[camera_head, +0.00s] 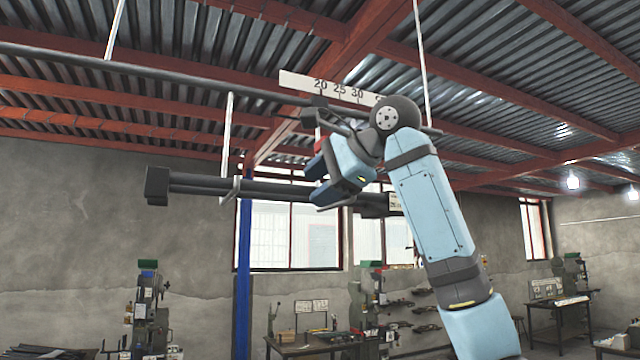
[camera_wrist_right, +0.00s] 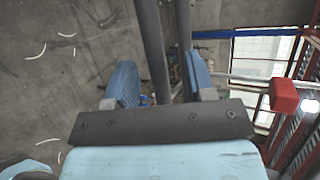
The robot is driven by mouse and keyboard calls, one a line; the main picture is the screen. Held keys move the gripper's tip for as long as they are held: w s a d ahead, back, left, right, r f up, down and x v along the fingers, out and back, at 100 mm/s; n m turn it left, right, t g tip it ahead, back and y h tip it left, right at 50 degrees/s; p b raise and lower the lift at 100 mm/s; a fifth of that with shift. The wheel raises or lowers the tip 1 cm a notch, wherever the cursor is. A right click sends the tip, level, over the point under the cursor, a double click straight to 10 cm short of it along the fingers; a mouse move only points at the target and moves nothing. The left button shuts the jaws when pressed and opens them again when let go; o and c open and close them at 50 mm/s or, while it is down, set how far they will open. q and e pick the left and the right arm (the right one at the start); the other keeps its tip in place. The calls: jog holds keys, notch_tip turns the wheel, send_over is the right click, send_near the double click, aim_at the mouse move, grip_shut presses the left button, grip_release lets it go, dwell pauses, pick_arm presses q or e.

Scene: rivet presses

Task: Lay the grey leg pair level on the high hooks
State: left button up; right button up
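The dark grey leg pair (camera_head: 265,191) is two parallel tubes with a block at the left end. It hangs in the air nearly level, its right end slightly lower in the picture. A hook (camera_head: 235,187) on a pale hanging rod is at its left part. My right gripper (camera_head: 318,181) is at the tubes' right part and hides some of them. In the right wrist view, the tubes (camera_wrist_right: 157,45) run up between the two blue fingers, with a gap beside the left finger, so the gripper looks open. Whether the right end rests on a hook is hidden. My left gripper is not in view.
A dark overhead rail (camera_head: 170,77) carries a numbered scale plate (camera_head: 330,89). A pale rod (camera_head: 422,60) hangs at right. A red block (camera_wrist_right: 283,95) is close to the right gripper. A blue post (camera_head: 243,270) stands below. Workbenches (camera_head: 315,347) are far behind.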

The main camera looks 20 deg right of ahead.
jog(key=b+v, duration=0.3)
jog(key=v, duration=1.1)
jog(key=shift+w, duration=0.1)
dwell(0.4)
